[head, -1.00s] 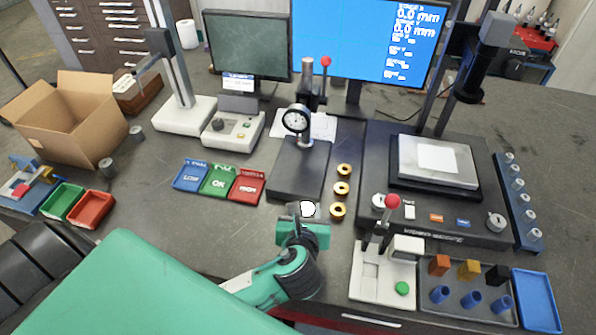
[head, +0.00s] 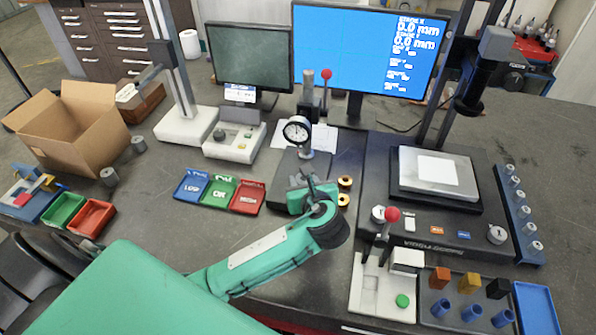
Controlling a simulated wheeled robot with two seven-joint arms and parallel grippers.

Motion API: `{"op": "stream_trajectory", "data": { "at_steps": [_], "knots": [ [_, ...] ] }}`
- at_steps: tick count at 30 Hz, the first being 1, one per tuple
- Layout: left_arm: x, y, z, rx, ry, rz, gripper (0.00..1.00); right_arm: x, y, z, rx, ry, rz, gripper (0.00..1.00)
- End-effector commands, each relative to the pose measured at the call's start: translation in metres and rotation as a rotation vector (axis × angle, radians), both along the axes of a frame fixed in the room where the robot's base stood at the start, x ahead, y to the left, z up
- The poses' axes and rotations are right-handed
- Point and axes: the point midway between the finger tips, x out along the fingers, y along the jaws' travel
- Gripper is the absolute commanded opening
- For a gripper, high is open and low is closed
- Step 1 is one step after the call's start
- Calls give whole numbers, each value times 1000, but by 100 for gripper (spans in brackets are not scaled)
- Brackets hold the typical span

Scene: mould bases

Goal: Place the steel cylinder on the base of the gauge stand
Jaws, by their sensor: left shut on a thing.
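The gauge stand has a dark flat base (head: 284,168), a column and a round dial gauge (head: 298,131) with a red-knobbed lever beside it. My left gripper (head: 305,181) is over the front part of this base, below the dial, and hides much of it. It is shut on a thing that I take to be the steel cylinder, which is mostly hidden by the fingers. I cannot tell whether the cylinder touches the base. My right gripper is not in view.
Blue, green and red trays (head: 220,192) lie left of the stand. Brass rings (head: 345,182) lie close on its right, beside the video-scope (head: 375,180). Two grey cylinders (head: 109,176) stand by the cardboard box (head: 75,130). A lever press (head: 375,290) stands at the front right.

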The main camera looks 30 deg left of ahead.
Motion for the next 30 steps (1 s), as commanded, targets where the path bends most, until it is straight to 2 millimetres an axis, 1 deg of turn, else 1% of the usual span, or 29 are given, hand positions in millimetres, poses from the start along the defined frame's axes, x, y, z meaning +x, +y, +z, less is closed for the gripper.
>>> {"op": "stream_trajectory", "data": {
  "at_steps": [1, 4, 6, 9, 11, 14, 18, 21, 29, 30],
  "knots": [
    [10, 10, 4, 4, -1, 3, 0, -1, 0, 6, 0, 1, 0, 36],
    [26, 24, 4, 3, -1, 1, 0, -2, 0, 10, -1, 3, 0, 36],
    [34, 30, 3, 2, -1, 1, 0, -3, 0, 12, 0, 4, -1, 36],
    [41, 36, 1, 1, 0, 1, 0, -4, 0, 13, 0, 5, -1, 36],
    [43, 38, 0, 1, -1, 0, 0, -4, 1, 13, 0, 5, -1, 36],
    [43, 38, -7, 1, 2, 0, 0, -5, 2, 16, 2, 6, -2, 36],
    [42, 38, -26, 2, 4, -1, 0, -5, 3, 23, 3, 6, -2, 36],
    [42, 37, -34, 1, 1, -2, 0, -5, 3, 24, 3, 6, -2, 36],
    [42, 37, -36, 1, 0, -1, 0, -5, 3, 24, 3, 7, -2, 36],
    [42, 37, -37, 1, 2, -1, 38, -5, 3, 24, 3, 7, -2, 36]
  ]
}}
